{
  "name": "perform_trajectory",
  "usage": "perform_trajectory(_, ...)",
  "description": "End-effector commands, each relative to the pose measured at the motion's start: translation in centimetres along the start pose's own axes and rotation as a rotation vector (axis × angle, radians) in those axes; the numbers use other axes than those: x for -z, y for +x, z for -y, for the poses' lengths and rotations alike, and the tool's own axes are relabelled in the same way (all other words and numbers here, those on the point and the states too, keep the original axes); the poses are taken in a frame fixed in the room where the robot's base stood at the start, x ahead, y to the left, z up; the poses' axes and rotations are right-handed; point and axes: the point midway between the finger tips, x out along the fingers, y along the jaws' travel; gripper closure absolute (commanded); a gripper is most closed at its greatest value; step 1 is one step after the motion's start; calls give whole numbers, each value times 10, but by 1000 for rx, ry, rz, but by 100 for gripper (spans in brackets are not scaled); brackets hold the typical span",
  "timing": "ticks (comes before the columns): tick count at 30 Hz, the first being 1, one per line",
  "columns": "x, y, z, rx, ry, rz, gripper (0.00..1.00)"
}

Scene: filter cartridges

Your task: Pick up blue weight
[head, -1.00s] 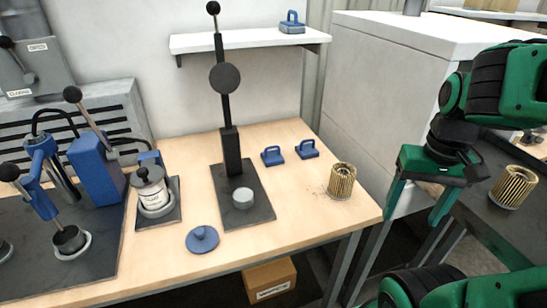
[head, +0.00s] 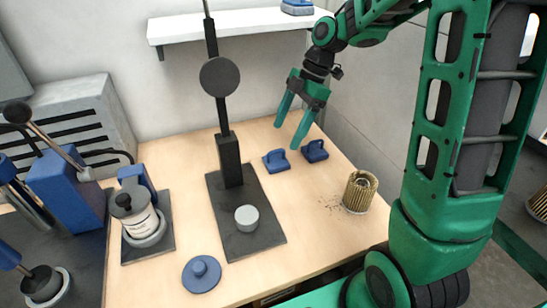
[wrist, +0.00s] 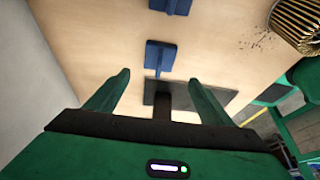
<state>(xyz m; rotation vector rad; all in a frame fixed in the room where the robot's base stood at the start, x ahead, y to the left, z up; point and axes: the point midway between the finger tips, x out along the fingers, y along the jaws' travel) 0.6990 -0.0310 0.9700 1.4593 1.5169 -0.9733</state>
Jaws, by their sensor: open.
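Two blue weights with handles lie on the wooden table: a left one (head: 276,161) and a right one (head: 314,151). A third blue weight (head: 298,7) sits on the white shelf, partly cut off by the top edge. My gripper (head: 285,137) is open and empty, pointing down above and just behind the left weight. In the wrist view, my fingers (wrist: 159,80) are spread wide. The left weight (wrist: 160,58) appears just past the fingertips, between them sideways. The right weight (wrist: 178,5) is cut off at the top edge.
A press with a dark base plate (head: 262,237) and grey disc stands left of the weights. A pleated filter cartridge (head: 359,191) stands to the right with dark specks beside it. A blue lid (head: 201,273) lies in front. The white shelf (head: 240,27) hangs behind.

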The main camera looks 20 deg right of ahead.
Motion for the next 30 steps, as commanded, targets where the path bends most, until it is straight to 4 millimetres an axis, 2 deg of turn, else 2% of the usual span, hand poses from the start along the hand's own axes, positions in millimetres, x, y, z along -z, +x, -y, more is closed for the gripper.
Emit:
perform_trajectory(6,-17,26,2,-8,27,0,25)
perform_trajectory(10,-21,37,2,-12,34,1,25)
perform_trajectory(14,-23,42,1,-13,37,2,25)
perform_trajectory(24,-24,84,-2,-12,38,1,25)
perform_trajectory(30,-24,91,-3,-14,38,2,25)
